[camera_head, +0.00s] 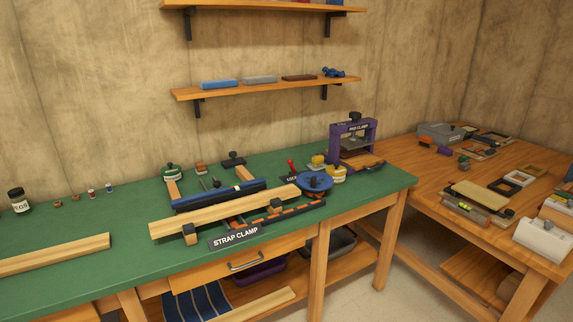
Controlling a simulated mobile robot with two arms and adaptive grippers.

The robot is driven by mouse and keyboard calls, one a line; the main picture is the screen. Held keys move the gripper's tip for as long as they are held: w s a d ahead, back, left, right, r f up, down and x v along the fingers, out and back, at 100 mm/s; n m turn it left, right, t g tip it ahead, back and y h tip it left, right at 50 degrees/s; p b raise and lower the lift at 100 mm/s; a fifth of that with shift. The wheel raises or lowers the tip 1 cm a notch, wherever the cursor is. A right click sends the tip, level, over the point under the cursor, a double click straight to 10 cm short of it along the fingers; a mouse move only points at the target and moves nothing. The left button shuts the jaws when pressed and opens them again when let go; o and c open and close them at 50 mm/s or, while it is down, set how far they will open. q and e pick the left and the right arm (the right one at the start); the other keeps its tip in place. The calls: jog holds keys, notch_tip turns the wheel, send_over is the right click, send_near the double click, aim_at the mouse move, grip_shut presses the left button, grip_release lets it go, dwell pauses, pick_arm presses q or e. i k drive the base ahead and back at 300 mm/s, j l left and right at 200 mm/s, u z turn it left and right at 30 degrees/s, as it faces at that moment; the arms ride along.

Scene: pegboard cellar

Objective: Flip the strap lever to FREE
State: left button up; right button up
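The strap clamp (233,236) lies on the green bench top, named by a dark sign at its front edge. A small lever with a red knob (291,163) stands roughly upright behind a dark plate reading LOCK (292,179). No FREE marking is readable from here. A blue round wheel (316,182) sits just right of the plate. A long wooden board (225,211) lies across the clamp's front, beside a dark blue bar (220,195). Neither of my grippers is in view.
A purple clamp press (352,140) stands at the bench's back right corner. A jar (19,201) and a loose board (55,255) are at the left. A second wooden table (430,200) with frames and tools is at the right. Shelves (265,88) hang on the wall.

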aim_at(289, 162)
jog(key=i+j+u, duration=0.4)
jog(key=i, duration=0.5)
jog(key=i+u, duration=0.4)
jog(key=i, duration=0.5)
